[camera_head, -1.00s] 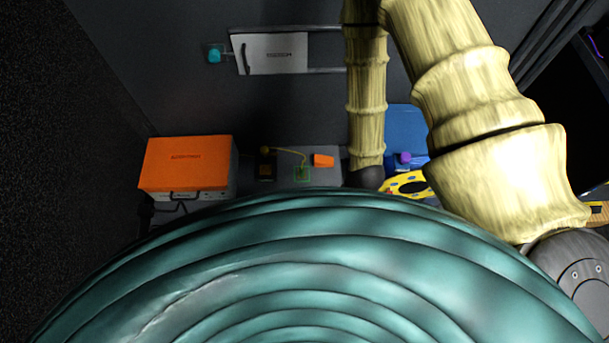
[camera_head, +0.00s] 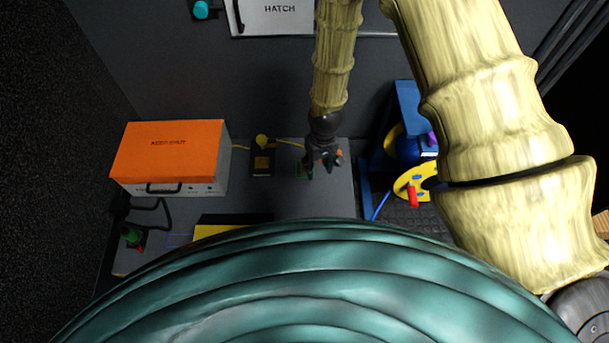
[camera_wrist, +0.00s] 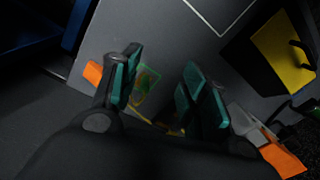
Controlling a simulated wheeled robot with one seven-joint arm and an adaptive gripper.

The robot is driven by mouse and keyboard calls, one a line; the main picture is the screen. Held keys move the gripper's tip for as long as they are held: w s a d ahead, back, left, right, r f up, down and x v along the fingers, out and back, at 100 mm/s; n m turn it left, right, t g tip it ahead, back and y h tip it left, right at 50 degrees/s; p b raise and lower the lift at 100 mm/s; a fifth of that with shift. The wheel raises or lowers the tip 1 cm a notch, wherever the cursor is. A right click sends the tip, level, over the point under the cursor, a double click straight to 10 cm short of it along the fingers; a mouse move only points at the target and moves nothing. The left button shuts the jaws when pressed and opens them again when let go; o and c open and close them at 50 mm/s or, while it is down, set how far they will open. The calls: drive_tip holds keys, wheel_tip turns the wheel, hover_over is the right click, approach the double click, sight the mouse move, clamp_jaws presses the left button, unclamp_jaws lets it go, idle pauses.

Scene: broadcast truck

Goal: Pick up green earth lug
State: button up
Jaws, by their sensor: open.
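A small green and yellow piece, which looks like the green earth lug (camera_wrist: 144,80), lies inside a green square outline on the grey worktop, seen in the wrist view. A yellow cable (camera_head: 289,143) runs toward that spot from a dark block with a yellow knob (camera_head: 262,141). My gripper (camera_head: 320,166) points down over the worktop, and in the head view it hides the lug. In the wrist view my gripper (camera_wrist: 165,86) is open, with teal finger pads. The lug shows between the fingers, nearer the left one, and nothing is held.
An orange-topped case (camera_head: 170,150) stands at the left. A small orange block (camera_wrist: 93,73) lies beside the left finger. A black and yellow box (camera_head: 232,226) and a green knob (camera_head: 131,237) are nearer the front. A blue frame with yellow reel (camera_head: 415,181) stands right.

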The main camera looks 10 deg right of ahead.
drive_tip(key=shift+n+h, duration=0.4)
drive_tip(key=shift+n, duration=0.1)
drive_tip(key=shift+w+a+f+b, duration=0.45)
drive_tip(key=shift+w+f+b, duration=1.3)
drive_tip(key=shift+b, duration=0.6)
drive_tip(key=shift+w+a+f+b, duration=0.45)
drive_tip(key=shift+w+f+b, duration=1.3)
drive_tip(key=shift+b, duration=0.55)
drive_tip(key=shift+w+a+f+b, duration=0.45)
drive_tip(key=shift+w+f+b, duration=1.3)
drive_tip(key=shift+b, duration=0.6)
drive_tip(key=f+b, duration=0.2)
drive_tip(key=f, duration=0.1)
drive_tip(key=f+b, duration=0.2)
drive_tip(key=shift+w+d, duration=0.15)
drive_tip(key=shift+d, duration=0.25)
clamp_jaws()
